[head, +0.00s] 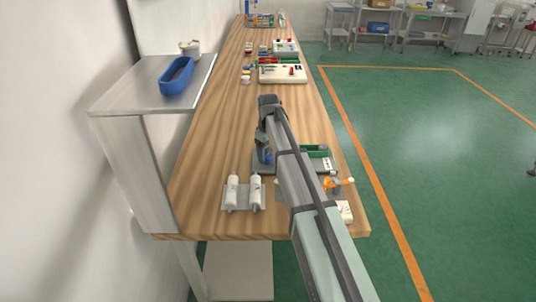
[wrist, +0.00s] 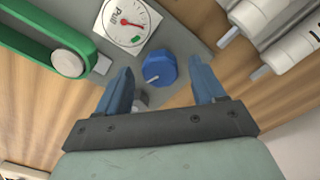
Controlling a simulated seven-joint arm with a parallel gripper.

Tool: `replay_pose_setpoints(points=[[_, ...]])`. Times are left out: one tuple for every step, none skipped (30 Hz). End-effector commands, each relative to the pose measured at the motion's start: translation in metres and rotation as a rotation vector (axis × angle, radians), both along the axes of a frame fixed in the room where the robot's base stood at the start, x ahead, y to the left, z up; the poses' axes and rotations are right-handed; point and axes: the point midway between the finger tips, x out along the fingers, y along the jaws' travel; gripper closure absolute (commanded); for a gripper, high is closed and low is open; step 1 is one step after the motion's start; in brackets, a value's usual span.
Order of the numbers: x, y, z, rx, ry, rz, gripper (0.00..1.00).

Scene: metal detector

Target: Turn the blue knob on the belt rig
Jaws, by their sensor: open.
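The blue knob (wrist: 159,71) with a white pointer line sits on the grey panel of the belt rig (wrist: 185,45). In the wrist view my gripper (wrist: 165,82) is open, with one blue finger on each side of the knob and a gap to it on both sides. I cannot tell how far the fingertips are above the panel. In the head view the belt rig (head: 318,163) is partly behind my arm, and my gripper (head: 264,160) is over its left end. The knob is not clear in that view.
A green belt (wrist: 40,35) and a dial marked Pull (wrist: 127,24) are beside the knob. An orange item (head: 338,184) is at the right. The wooden bench (head: 215,150) is clear farther left.

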Motion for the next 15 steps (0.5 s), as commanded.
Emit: replay_pose_setpoints(points=[[-0.0002,-0.0001,-0.0034,0.0,0.0,0.0,0.31],[-0.0002,-0.0001,-0.0049,0.0,0.0,0.0,0.31],[-0.0001,0.0,-0.0065,0.0,0.0,0.0,0.31],[-0.0001,-0.0001,-0.0074,0.001,-0.001,0.0,0.31],[0.0,0.0,-0.0081,0.0,-0.001,0.0,0.31],[0.0,0.0,-0.0088,0.0,-0.001,0.0,0.31],[0.0,0.0,-0.0091,0.0,-0.001,0.0,0.31],[0.0,0.0,-0.0093,0.0,-0.001,0.0,0.31],[0.0,0.0,-0.0094,0.0,-0.001,0.0,0.31],[0.0001,0.0,-0.0093,0.0,-0.001,0.0,0.31],[0.0001,0.0,-0.0093,0.0,-0.001,0.0,0.31],[0.0001,0.0,-0.0092,0.0,-0.001,0.0,0.31],[0.0001,0.0,-0.0092,0.0,-0.001,0.0,0.31],[0.0001,0.0,-0.0092,0.0,-0.001,0.0,0.31],[0.0001,0.0,-0.0092,0.0,-0.001,0.0,0.35]])
